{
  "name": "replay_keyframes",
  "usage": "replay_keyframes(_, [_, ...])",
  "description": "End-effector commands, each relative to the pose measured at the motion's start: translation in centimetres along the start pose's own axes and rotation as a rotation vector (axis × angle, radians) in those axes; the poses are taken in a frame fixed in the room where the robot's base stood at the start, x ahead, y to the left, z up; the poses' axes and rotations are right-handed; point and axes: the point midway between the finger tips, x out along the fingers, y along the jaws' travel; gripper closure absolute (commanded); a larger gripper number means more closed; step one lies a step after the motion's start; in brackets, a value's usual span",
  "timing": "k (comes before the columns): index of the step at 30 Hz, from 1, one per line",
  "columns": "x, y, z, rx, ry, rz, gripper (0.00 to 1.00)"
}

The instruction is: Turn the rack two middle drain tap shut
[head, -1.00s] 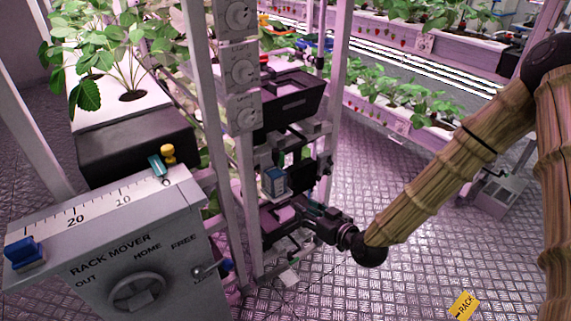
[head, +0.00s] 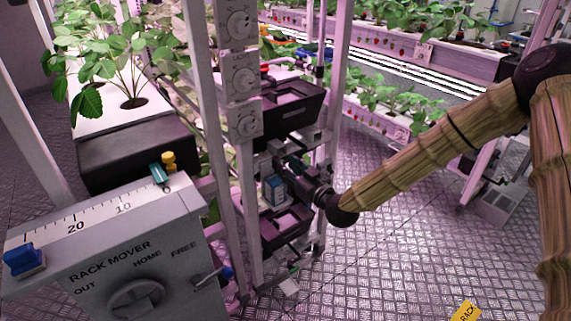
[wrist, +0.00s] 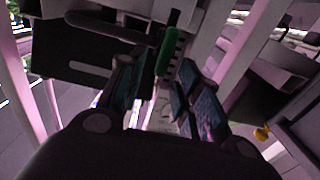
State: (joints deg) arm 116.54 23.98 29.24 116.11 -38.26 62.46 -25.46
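My gripper (head: 286,166) reaches into the rack between the upper and lower black drain trays, beside a small blue-and-white box. In the wrist view my gripper (wrist: 160,92) shows two dark fingers with teal-blue pads, spread apart with a gap between them. A green handle (wrist: 168,50), perhaps the tap lever, stands ahead of the gap near the fingertips. I cannot tell whether a finger touches it. The middle drain tap is not clear in the head view; my gripper and the rack parts cover that spot.
The upper black tray (head: 294,108) and lower black tray (head: 284,229) lie above and below my gripper. The blue-and-white box (head: 275,190) is close by. Rack posts (head: 205,130) and the rack mover box (head: 120,265) stand left. The metal floor (head: 390,260) is open at right.

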Motion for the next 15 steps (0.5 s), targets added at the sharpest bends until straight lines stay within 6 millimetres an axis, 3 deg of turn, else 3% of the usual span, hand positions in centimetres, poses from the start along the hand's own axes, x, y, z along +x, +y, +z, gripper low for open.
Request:
replay_keyframes(6, [1.5,0.0,0.0,0.001,0.001,0.000,0.66])
replay_keyframes(15, [1.7,0.0,0.0,0.001,0.000,0.001,0.66])
